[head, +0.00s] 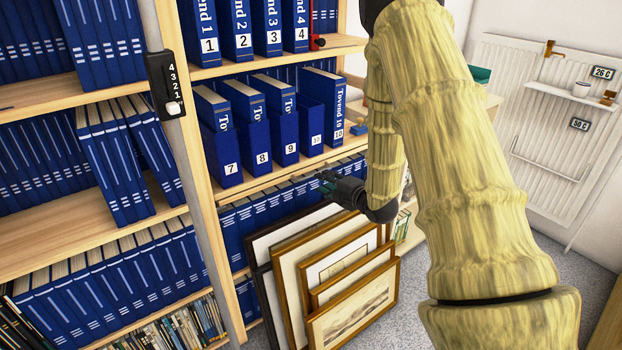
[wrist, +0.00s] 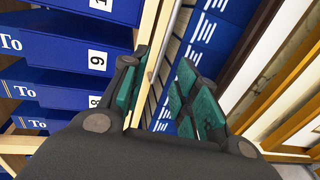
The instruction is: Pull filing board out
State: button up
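The filing board appears as a thin pale wooden strip (head: 262,183) just under the shelf with binders 7 to 10; I cannot clearly tell it from the shelf edge. My gripper (head: 324,180) is at the front of this edge, towards its right part, in the head view. In the wrist view my gripper (wrist: 165,92) has its two green-padded fingers apart. A light wooden edge (wrist: 151,58) with a grey strip beside it runs between them, close to the left finger. Whether a finger touches it, I cannot tell. Nothing is gripped.
Large blue numbered binders (head: 255,125) stand above the edge; smaller blue volumes (head: 243,222) fill the shelf below. Several framed prints (head: 352,305) lean below my gripper. A black numbered slider (head: 166,85) is on the shelf upright. A radiator (head: 540,110) is at right.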

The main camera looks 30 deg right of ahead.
aim_at(311, 176)
jog(key=x, duration=0.8)
jog(key=shift+w+a+f, duration=0.1)
grip_shut()
